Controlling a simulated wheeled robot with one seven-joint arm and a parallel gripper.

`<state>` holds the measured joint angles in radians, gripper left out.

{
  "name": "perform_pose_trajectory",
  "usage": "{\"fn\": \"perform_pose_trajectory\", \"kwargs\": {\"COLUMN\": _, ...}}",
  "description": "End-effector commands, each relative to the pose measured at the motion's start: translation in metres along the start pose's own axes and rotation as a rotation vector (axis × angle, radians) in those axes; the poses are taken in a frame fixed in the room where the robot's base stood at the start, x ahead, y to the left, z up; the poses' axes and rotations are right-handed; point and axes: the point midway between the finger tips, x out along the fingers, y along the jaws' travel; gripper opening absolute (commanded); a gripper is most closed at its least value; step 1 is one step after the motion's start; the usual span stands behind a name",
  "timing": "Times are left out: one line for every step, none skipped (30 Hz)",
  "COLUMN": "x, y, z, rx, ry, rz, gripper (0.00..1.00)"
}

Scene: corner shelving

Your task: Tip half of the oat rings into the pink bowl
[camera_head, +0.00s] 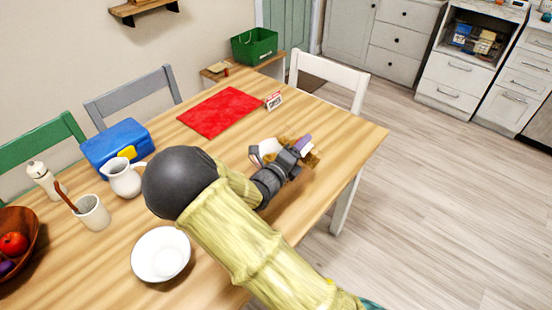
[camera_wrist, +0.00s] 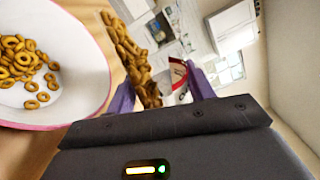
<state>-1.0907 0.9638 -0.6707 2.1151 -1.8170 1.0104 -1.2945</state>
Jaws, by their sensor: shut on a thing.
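The pink bowl (camera_wrist: 92,108) fills the left of the wrist view, its inside white and its rim pink. Several oat rings (camera_wrist: 20,62) lie in it. My gripper (camera_wrist: 162,92) is shut, its purple fingers on either side of a container (camera_wrist: 180,74) with a red and white edge. The container's shape is hard to make out and it may be see-through. A column of oat rings (camera_wrist: 138,62) shows between the fingers, beside the bowl. In the head view my gripper (camera_head: 300,150) is above the table's right part, with brown rings around it. My arm hides much there.
The wooden table (camera_head: 345,150) also holds a red mat (camera_head: 222,111), a blue lunch box (camera_head: 118,143), a white jug (camera_head: 123,178), a utensil cup (camera_head: 93,213), a white bowl (camera_head: 160,255) and a fruit bowl (camera_head: 28,248). Chairs stand along the far side.

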Motion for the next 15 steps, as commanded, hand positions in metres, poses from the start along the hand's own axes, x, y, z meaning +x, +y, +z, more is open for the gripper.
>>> {"fn": "perform_pose_trajectory", "kwargs": {"x": 0.0, "y": 0.004, "z": -0.002, "rx": 0.016, "ry": 0.0, "rz": -0.002, "gripper": 0.18}}
{"fn": "perform_pose_trajectory", "kwargs": {"x": 0.0, "y": -0.003, "z": 0.0, "rx": 0.039, "ry": 0.0, "rz": -0.002, "gripper": 0.18}}
{"fn": "perform_pose_trajectory", "kwargs": {"x": 0.0, "y": -0.005, "z": 0.001, "rx": 0.069, "ry": 0.0, "rz": -0.002, "gripper": 0.18}}
{"fn": "perform_pose_trajectory", "kwargs": {"x": 0.0, "y": -0.006, "z": 0.002, "rx": 0.091, "ry": 0.0, "rz": -0.002, "gripper": 0.18}}
{"fn": "perform_pose_trajectory", "kwargs": {"x": 0.0, "y": -0.007, "z": 0.002, "rx": 0.113, "ry": -0.001, "rz": -0.002, "gripper": 0.18}}
{"fn": "perform_pose_trajectory", "kwargs": {"x": 0.0, "y": -0.009, "z": 0.003, "rx": 0.143, "ry": -0.001, "rz": -0.002, "gripper": 0.18}}
{"fn": "perform_pose_trajectory", "kwargs": {"x": 0.0, "y": -0.01, "z": 0.003, "rx": 0.166, "ry": -0.001, "rz": -0.002, "gripper": 0.18}}
{"fn": "perform_pose_trajectory", "kwargs": {"x": 0.0, "y": -0.005, "z": 0.002, "rx": 0.188, "ry": -0.001, "rz": -0.001, "gripper": 0.18}}
{"fn": "perform_pose_trajectory", "kwargs": {"x": 0.0, "y": -0.002, "z": 0.002, "rx": 0.218, "ry": -0.001, "rz": -0.001, "gripper": 0.18}}
{"fn": "perform_pose_trajectory", "kwargs": {"x": 0.001, "y": -0.001, "z": 0.001, "rx": 0.24, "ry": -0.001, "rz": -0.001, "gripper": 0.18}}
{"fn": "perform_pose_trajectory", "kwargs": {"x": 0.001, "y": 0.001, "z": 0.001, "rx": 0.263, "ry": -0.001, "rz": -0.001, "gripper": 0.18}}
{"fn": "perform_pose_trajectory", "kwargs": {"x": 0.001, "y": 0.002, "z": 0.001, "rx": 0.294, "ry": 0.0, "rz": -0.001, "gripper": 0.18}}
{"fn": "perform_pose_trajectory", "kwargs": {"x": 0.001, "y": 0.004, "z": 0.001, "rx": 0.316, "ry": 0.0, "rz": -0.001, "gripper": 0.18}}
{"fn": "perform_pose_trajectory", "kwargs": {"x": 0.001, "y": 0.001, "z": 0.003, "rx": 0.341, "ry": 0.0, "rz": -0.001, "gripper": 0.18}}
{"fn": "perform_pose_trajectory", "kwargs": {"x": 0.001, "y": -0.001, "z": 0.004, "rx": 0.375, "ry": 0.0, "rz": -0.001, "gripper": 0.18}}
